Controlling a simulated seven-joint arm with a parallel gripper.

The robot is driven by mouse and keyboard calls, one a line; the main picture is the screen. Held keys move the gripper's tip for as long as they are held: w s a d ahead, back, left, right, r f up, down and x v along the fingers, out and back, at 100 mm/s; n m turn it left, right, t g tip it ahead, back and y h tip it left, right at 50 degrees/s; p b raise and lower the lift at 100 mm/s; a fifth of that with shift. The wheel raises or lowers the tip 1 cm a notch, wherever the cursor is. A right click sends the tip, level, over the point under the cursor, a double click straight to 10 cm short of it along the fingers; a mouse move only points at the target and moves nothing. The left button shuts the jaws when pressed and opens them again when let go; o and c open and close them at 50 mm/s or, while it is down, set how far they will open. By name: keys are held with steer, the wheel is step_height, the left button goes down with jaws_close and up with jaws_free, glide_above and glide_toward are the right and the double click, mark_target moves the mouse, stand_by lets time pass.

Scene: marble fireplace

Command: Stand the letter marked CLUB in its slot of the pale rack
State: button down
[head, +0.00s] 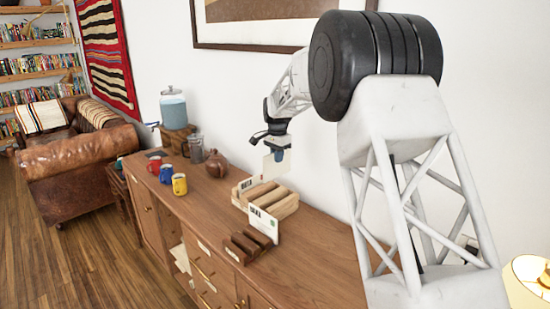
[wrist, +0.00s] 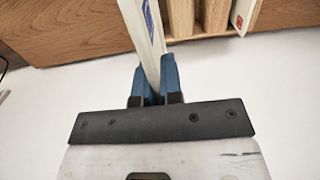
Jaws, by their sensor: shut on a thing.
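My gripper (head: 279,152) is shut on a thin white letter (head: 270,168) and holds it upright above the back of the pale rack. In the wrist view the blue fingers (wrist: 158,82) pinch this letter (wrist: 140,28), seen nearly edge-on with a blue mark on its face. I cannot read its word. The pale wooden rack (head: 285,206) stands on the sideboard below my gripper; its slats (wrist: 207,14) show at the top of the wrist view. One letter (head: 248,183) stands at its far-left end and another (head: 264,225) at its near side; their small print is unclear.
A dark brown rack (head: 239,248) sits in front of the pale one on the wooden sideboard (head: 310,265). A brown jug (head: 216,164), several mugs and a drink dispenser (head: 173,108) stand to the left. The wall is close behind.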

mark_target(277, 177)
steer(key=shift+f, duration=0.1)
steer(key=shift+f, duration=4.3)
steer(key=shift+f, duration=3.8)
steer(key=c, duration=1.2)
jaws_free()
